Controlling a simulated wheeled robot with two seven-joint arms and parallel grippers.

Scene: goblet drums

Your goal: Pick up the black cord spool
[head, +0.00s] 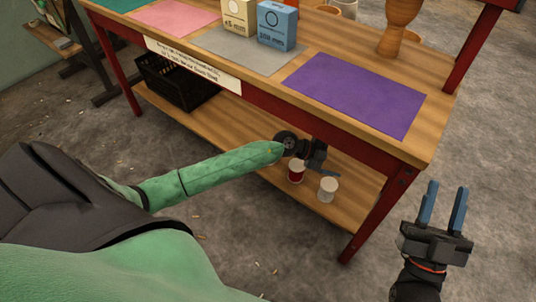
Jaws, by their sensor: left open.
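My left arm reaches under the table top, and its gripper (323,170) is over the lower shelf (236,136), near two spools. A spool with red cord and a pale top (296,172) stands just below and left of it. A spool with a white top and pale sides (327,190) stands below and right of it, closer to the shelf's front edge. I cannot make out a black cord spool; the dark wrist and gripper hide part of the shelf. My right gripper (443,208) is open and empty, to the right of the table, fingers pointing up.
The table top carries a purple mat (355,93), a grey mat (225,46), a pink mat (175,16), a cream box (238,15), a blue box (277,27) and a wooden goblet shape (400,25). A black crate (176,84) stands on the shelf's left. A red leg (378,213) bounds the right.

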